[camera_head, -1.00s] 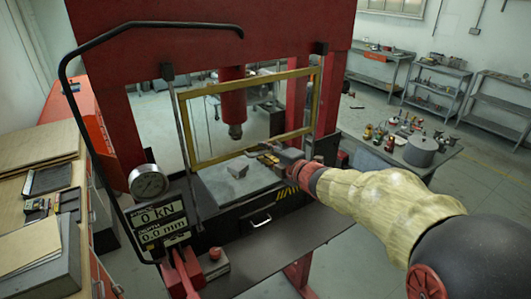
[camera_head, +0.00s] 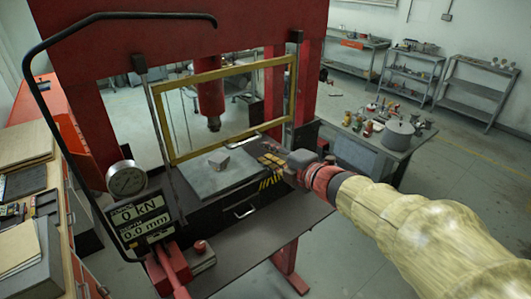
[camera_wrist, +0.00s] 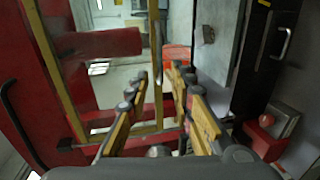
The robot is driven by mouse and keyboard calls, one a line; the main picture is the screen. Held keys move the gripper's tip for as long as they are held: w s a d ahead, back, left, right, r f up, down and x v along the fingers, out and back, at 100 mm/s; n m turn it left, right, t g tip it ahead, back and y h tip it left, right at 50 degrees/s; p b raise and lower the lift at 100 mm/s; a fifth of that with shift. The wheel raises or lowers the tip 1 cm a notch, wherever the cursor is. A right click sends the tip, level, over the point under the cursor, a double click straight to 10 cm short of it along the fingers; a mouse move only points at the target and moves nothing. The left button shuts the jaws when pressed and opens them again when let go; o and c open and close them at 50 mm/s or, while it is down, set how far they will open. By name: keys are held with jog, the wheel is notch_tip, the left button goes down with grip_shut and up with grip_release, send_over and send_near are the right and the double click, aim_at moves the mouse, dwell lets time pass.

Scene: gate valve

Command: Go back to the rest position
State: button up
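My gripper (camera_head: 272,160) is in front of the lower right corner of the yellow guard frame (camera_head: 292,90) on the red press. In the wrist view its yellow-and-black fingers (camera_wrist: 156,88) stand apart with a gap between them, and I see nothing held. My arm, in a pale cloth sleeve, reaches in from the lower right of the head view. A small grey metal block (camera_head: 218,160) sits on the press plate (camera_head: 205,181), left of my gripper and apart from it. The block also shows in the wrist view (camera_wrist: 208,35).
The press ram (camera_head: 210,98) hangs above the plate. A dial gauge (camera_head: 126,179) and a readout of 0 kN and 0.0 mm (camera_head: 145,220) stand at front left. A table with a pot (camera_head: 398,134) and bottles is at right. Open floor (camera_head: 470,190) lies beyond.

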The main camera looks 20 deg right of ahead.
jog(key=s+d+f+m+g+h, duration=0.25)
jog(key=d+f+m+h, duration=0.45)
jog(key=d+m, duration=0.4)
jog(key=s+d+f+m+g+h+b, duration=0.25)
jog(key=s+f+m+g, duration=0.35)
jog(key=s, duration=0.6)
jog(key=s+a+f+m+y+b, duration=0.2)
jog(key=s+a+f+b, duration=0.2)
jog(key=s+a, duration=0.3)
jog(key=s+a+f+m+y+b, duration=0.2)
jog(key=s+a+f+b, duration=0.2)
jog(key=s+a+b, duration=0.2)
jog(key=s+a, duration=0.2)
jog(key=a, duration=0.2)
jog(key=shift+m+g+y, duration=0.3)
jog(key=shift+g+y, duration=0.05)
